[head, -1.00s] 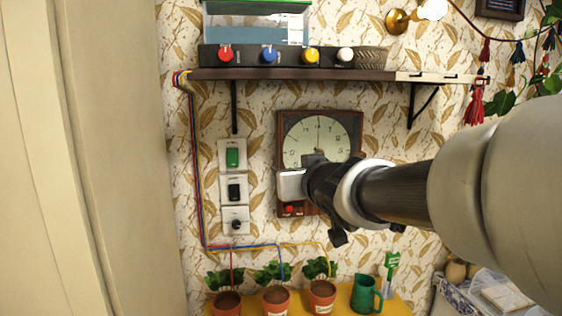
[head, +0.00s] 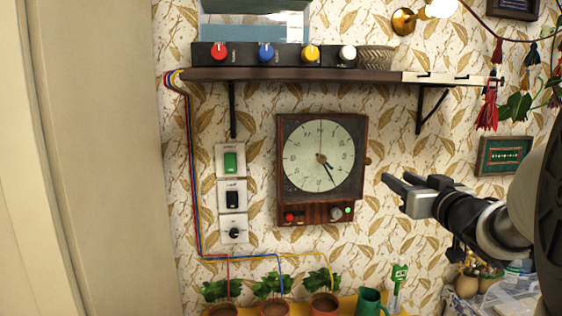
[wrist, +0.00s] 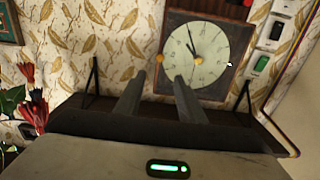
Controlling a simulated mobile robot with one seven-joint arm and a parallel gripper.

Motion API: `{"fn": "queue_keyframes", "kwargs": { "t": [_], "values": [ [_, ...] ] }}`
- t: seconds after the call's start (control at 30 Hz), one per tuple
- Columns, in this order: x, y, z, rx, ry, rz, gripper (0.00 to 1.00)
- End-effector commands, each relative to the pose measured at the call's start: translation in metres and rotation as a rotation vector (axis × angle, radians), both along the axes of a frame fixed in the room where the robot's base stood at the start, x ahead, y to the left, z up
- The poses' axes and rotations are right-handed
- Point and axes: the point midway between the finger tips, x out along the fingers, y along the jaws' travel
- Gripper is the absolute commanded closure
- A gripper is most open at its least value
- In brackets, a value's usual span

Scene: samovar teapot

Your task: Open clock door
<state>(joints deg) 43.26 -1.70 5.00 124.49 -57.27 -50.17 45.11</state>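The wooden wall clock (head: 281,150) hangs under the shelf, with a round cream dial and dark hands. Its square door looks shut, and a small brass knob (head: 367,161) sits on its right edge. My gripper (head: 394,178) is just right of the clock and slightly below the knob, apart from it. In the wrist view the two fingers (wrist: 156,78) are spread with nothing between them. The clock (wrist: 236,79) appears turned over beyond the fingertips, and the orange-looking knob (wrist: 159,57) shows just past the gap between them.
A shelf (head: 300,75) with a knob panel (head: 290,55) runs above the clock. Switches (head: 231,162) are on the wall to its left. A small framed picture (head: 505,155) hangs at right.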

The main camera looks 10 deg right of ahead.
Motion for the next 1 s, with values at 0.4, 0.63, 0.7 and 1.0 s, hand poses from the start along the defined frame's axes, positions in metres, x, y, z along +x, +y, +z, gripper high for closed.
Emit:
{"fn": "queue_keyframes", "kwargs": {
  "t": [0.4,0.63,0.7,1.0],
  "values": [
    [0.094,0.004,-0.001,0.002,0.001,0.002,0.64],
    [0.131,0.005,0.000,0.001,0.001,0.001,0.64],
    [0.138,0.005,0.000,0.000,0.000,0.000,0.64],
    [0.146,0.005,0.000,0.000,0.000,-0.001,0.64]
  ]
}}
